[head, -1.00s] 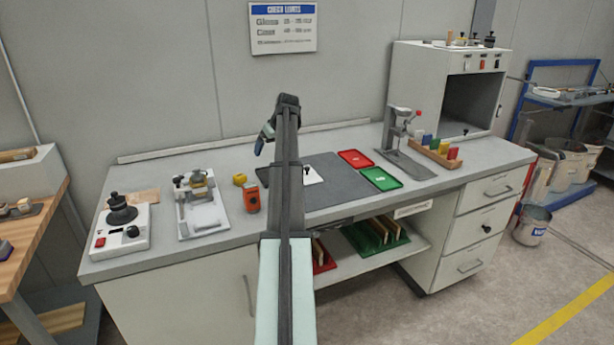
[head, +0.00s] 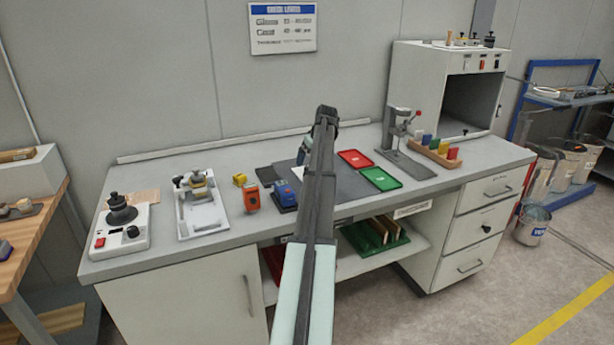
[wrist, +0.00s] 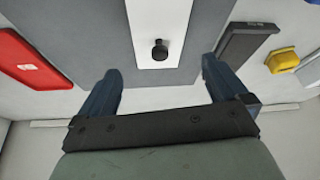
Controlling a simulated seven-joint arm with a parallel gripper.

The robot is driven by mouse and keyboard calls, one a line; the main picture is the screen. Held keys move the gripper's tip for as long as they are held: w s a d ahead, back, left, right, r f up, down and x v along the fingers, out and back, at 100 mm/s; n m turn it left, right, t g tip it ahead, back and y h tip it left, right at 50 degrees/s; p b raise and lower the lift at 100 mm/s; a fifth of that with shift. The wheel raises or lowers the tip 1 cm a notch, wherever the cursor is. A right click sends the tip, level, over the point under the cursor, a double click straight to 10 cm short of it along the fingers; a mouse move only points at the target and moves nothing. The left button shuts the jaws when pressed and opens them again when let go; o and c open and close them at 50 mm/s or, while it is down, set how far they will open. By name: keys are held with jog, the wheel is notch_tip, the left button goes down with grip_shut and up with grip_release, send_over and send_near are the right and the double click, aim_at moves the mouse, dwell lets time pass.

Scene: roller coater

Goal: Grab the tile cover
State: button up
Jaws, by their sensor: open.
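A white plate with a black knob (wrist: 160,50) lies on the dark grey mat; I cannot tell for certain that it is the tile cover. In the head view, my arm hides most of it. My gripper (wrist: 160,72) is open and empty, with its blue fingers apart and the knob between their lines of reach, beyond the tips. In the head view, my gripper (head: 304,152) hangs over the mat, partly behind my arm. A dark flat slab (wrist: 247,42) lies beside the mat; it also shows in the head view (head: 264,176).
A red tray (head: 355,159) and a green tray (head: 380,180) lie right of the plate. A grey stand (head: 393,135) is at the right.

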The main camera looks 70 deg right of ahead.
aim_at(307, 167)
jog(key=shift+x, duration=3.7)
jog(key=shift+w+d+r, duration=0.1)
jog(key=shift+d, duration=0.05)
jog(key=shift+c, duration=0.3)
jog(key=c, duration=0.7)
